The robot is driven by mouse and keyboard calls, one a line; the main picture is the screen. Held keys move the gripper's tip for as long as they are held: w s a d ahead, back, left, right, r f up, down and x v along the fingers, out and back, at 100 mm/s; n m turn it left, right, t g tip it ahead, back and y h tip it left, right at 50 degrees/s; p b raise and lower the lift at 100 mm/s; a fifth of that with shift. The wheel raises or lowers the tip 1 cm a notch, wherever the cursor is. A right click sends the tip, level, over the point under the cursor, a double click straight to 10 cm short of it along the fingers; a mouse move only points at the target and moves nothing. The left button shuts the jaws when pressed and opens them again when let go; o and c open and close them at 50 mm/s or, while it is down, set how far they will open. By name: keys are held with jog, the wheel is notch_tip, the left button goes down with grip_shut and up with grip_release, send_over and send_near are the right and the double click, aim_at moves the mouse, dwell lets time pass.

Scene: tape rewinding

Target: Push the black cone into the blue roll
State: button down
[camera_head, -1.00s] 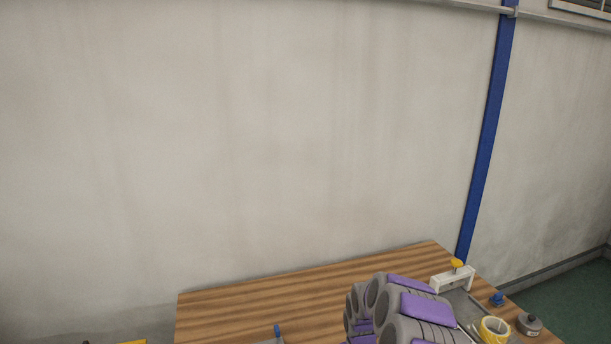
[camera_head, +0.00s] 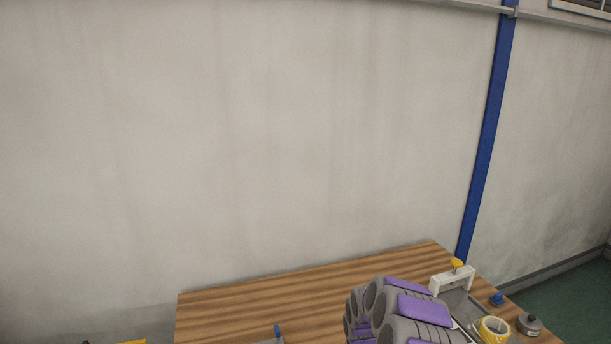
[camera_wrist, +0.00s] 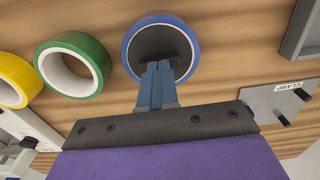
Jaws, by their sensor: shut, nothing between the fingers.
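The blue roll (camera_wrist: 192,44) lies on the wooden table in the wrist view, its round face toward the camera. The black cone (camera_wrist: 150,40) shows as a dark disc filling the middle of the blue roll. How deep it sits there cannot be told. My gripper (camera_wrist: 158,68) is shut and empty, its blue-grey fingertips over the lower part of the dark disc. Whether the tips touch the cone cannot be told. In the head view neither the roll, the cone nor the fingers can be made out; my purple and grey arm covers the table's front right.
A green roll (camera_wrist: 95,52) and a yellow roll (camera_wrist: 22,68) lie left of the blue roll. A plate labelled CLAMP (camera_wrist: 268,106) with black pegs is at right. In the head view, a white bracket (camera_head: 440,284) and yellow roll (camera_head: 503,329) stand near the table's right edge.

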jog(key=shift+r, duration=0.15)
notch_tip(320, 180, up, 8)
jog(key=p, duration=0.2)
dwell(0.7)
